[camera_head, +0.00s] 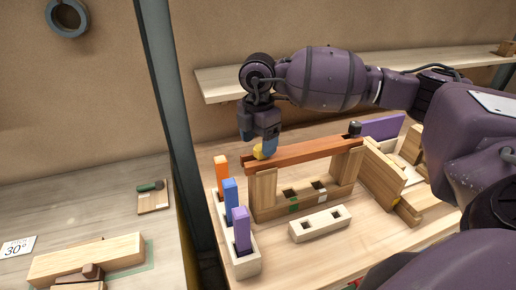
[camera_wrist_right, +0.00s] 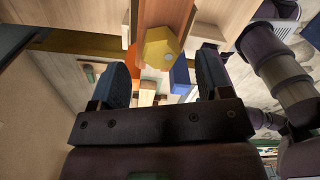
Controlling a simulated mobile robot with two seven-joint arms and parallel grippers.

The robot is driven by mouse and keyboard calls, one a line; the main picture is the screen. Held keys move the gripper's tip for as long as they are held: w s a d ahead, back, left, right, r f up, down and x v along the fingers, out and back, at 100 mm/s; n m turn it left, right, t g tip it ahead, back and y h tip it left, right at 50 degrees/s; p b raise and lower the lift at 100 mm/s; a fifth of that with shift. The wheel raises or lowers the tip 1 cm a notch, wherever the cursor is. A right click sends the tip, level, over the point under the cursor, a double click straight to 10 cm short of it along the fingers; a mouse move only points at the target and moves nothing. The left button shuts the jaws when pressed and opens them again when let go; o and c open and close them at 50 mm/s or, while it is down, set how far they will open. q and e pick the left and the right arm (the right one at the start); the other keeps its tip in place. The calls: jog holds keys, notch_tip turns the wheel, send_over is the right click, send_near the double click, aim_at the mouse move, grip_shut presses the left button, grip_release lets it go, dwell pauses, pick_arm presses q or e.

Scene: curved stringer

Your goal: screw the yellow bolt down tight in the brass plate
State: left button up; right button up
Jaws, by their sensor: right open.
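The yellow bolt (camera_head: 259,152) stands at the left end of a reddish-brown beam (camera_head: 310,150). In the right wrist view its six-sided yellow head (camera_wrist_right: 160,48) shows between and just beyond my fingertips. My right gripper (camera_head: 264,146) comes down over the bolt from above. In the right wrist view its two blue fingers (camera_wrist_right: 163,72) are apart, with a gap on each side of the bolt head. No brass plate can be made out; the gripper and the bolt hide the beam's end. My left gripper is not in view.
A pale block with orange, blue and purple pegs (camera_head: 241,228) stands left of the beam's wooden supports (camera_head: 263,190). A black knob (camera_head: 354,129) is at the beam's right end. A slotted pale block (camera_head: 320,224) lies in front. A grey post (camera_head: 178,120) rises at left.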

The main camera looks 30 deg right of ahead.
notch_tip(320, 180, up, 9)
jog(key=shift+w+d, duration=0.15)
jog(key=shift+w, duration=0.1)
dwell(0.4)
